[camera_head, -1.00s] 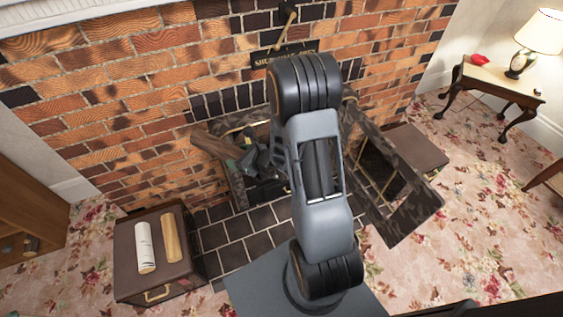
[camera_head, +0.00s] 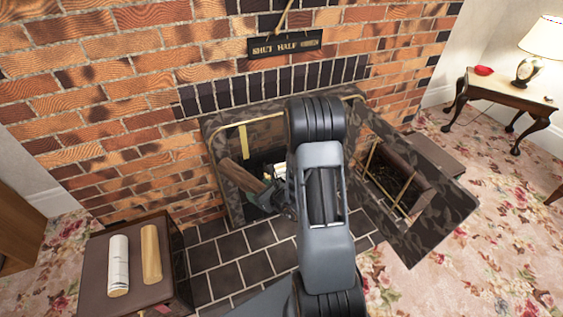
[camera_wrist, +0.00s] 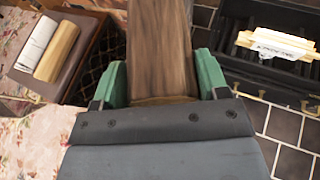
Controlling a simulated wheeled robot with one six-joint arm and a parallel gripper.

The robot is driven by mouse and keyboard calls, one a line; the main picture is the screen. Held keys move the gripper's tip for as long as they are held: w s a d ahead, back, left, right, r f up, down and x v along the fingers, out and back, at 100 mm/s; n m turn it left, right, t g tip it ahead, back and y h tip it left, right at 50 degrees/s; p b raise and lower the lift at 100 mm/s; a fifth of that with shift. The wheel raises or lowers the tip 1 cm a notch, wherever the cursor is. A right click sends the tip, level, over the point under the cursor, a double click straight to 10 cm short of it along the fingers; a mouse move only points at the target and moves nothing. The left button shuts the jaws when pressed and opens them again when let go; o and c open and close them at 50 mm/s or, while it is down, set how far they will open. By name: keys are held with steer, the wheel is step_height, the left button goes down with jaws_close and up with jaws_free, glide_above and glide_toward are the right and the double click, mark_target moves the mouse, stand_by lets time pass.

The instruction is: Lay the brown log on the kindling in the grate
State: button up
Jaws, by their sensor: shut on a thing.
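My gripper (camera_wrist: 162,82) is shut on one end of the brown log (camera_wrist: 161,45); its green fingers press both sides. In the head view the brown log (camera_head: 240,176) slants up and left from the gripper (camera_head: 272,200), in front of the fireplace opening. The pale kindling (camera_wrist: 275,44) lies on the black grate (camera_wrist: 262,74), to the right of the log in the wrist view. A little kindling (camera_head: 280,170) shows in the head view beside my arm. My arm hides most of the grate there. The log is apart from the kindling in the wrist view.
A camouflage-patterned fireplace surround (camera_head: 225,125) frames the opening, with a matching open-framed panel (camera_head: 425,235) standing out at right. Dark hearth tiles (camera_head: 235,250) lie in front. A brown box (camera_head: 88,280) at left bears a white log (camera_head: 118,265) and a tan log (camera_head: 151,254).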

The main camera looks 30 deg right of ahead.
steer(key=s+d+f+m+h, duration=0.2)
steer(key=d+f+h, duration=0.1)
steer(key=d, duration=0.4)
steer(key=s+d+f+m+h, duration=0.2)
steer(key=d+f+m+h, duration=0.1)
steer(key=d+f, duration=0.2)
steer(key=shift+d+f+t, duration=0.3)
steer(key=shift+d+f, duration=0.1)
steer(key=shift+d, duration=0.8)
